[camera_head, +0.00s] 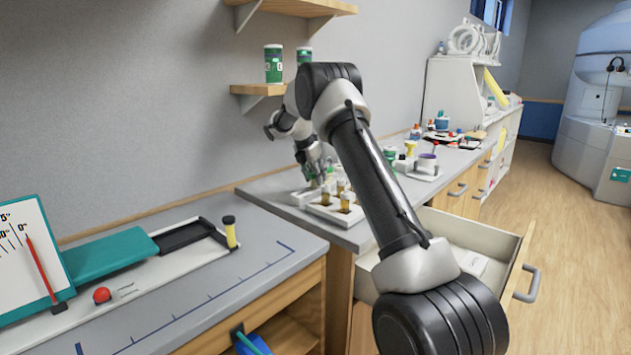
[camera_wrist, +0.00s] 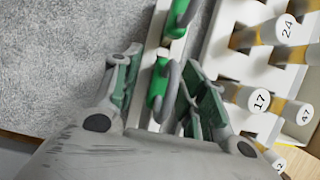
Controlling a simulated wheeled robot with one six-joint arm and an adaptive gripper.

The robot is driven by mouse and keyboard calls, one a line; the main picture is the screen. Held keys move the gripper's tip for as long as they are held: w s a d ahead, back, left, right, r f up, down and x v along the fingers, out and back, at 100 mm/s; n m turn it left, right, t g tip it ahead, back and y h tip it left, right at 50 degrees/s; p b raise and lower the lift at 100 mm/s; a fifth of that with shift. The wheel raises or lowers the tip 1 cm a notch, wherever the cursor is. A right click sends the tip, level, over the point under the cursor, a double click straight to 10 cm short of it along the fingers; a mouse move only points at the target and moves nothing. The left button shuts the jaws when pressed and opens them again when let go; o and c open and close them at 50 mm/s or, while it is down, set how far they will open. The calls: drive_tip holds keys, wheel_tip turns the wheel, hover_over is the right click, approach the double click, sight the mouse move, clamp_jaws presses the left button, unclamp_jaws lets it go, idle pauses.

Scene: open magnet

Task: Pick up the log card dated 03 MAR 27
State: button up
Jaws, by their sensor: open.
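No card with a readable date shows in either view, so I cannot pick out the log card dated 03 MAR 27. My gripper (camera_head: 316,174) is over the far counter, beside a white rack (camera_head: 335,212) of amber vials. In the wrist view my gripper (camera_wrist: 160,85) is open. Green pieces with grey hooked parts (camera_wrist: 160,80) on a pale strip show between and beyond its fingers. I cannot tell whether the fingers touch them. Numbered vial caps, such as 17 (camera_wrist: 259,101) and 24 (camera_wrist: 287,30), stand just right of the fingers.
An open drawer (camera_head: 522,262) sticks out below the counter, with a pale item inside. The near bench (camera_head: 215,275) holds a teal block (camera_head: 110,262), a black tray and an angle board. A shelf (camera_head: 258,89) with green-labelled containers hangs on the wall. Floor at right is clear.

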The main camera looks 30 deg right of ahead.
drive_tip(key=shift+c, duration=0.4)
clamp_jaws()
drive_tip(key=shift+r, duration=0.15)
